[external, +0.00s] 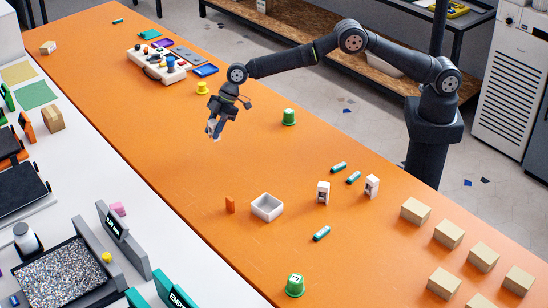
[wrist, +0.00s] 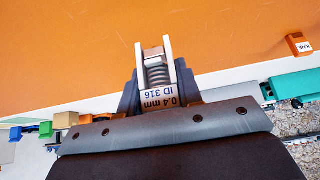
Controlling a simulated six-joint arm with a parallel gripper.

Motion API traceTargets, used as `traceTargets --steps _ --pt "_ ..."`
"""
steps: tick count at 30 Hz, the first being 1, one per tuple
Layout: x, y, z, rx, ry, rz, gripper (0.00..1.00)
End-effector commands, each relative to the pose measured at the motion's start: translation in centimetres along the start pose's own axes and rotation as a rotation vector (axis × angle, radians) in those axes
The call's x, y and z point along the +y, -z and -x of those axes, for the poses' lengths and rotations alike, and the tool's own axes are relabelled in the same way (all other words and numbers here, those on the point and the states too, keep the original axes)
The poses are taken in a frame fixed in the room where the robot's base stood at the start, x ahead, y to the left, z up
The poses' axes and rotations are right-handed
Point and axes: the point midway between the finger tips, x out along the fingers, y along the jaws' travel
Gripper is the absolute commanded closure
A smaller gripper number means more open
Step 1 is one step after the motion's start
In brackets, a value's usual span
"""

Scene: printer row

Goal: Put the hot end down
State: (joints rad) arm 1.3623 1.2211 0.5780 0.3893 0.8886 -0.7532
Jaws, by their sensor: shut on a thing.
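My gripper (external: 217,112) is shut on a hot end and holds it in the air above the orange table. In the wrist view the hot end (wrist: 160,98) sits at the middle between the fingers (wrist: 155,56), with a ribbed metal part and a pale label reading "0.4 mm ID 316". In the external view the held hot end (external: 213,128) is a small pale piece below the jaws, and its details are too small to tell. Two small white-and-dark pieces stand upright on the table, one at the centre right (external: 323,192) and one further right (external: 372,186).
Green cups (external: 288,117), a yellow one (external: 202,88) and teal tubes (external: 322,233) are scattered about. Several cardboard boxes (external: 449,233) stand at right. The table below my gripper (external: 190,165) is clear.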

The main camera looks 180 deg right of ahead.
Motion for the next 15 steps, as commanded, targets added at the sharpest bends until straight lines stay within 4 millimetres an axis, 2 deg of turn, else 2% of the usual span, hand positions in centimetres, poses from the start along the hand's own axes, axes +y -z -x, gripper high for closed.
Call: traceTargets --steps 1,6,12,15 --pt "0.9 -0.3 1.6 0.003 -0.003 -0.002 0.91" --pt "2.9 -1.9 5.1 0.003 -0.003 -0.002 0.91" --pt "4.4 -3.0 7.8 0.002 -0.002 0.001 0.91" --pt "4.7 -3.3 8.4 0.001 -0.001 0.001 0.91"
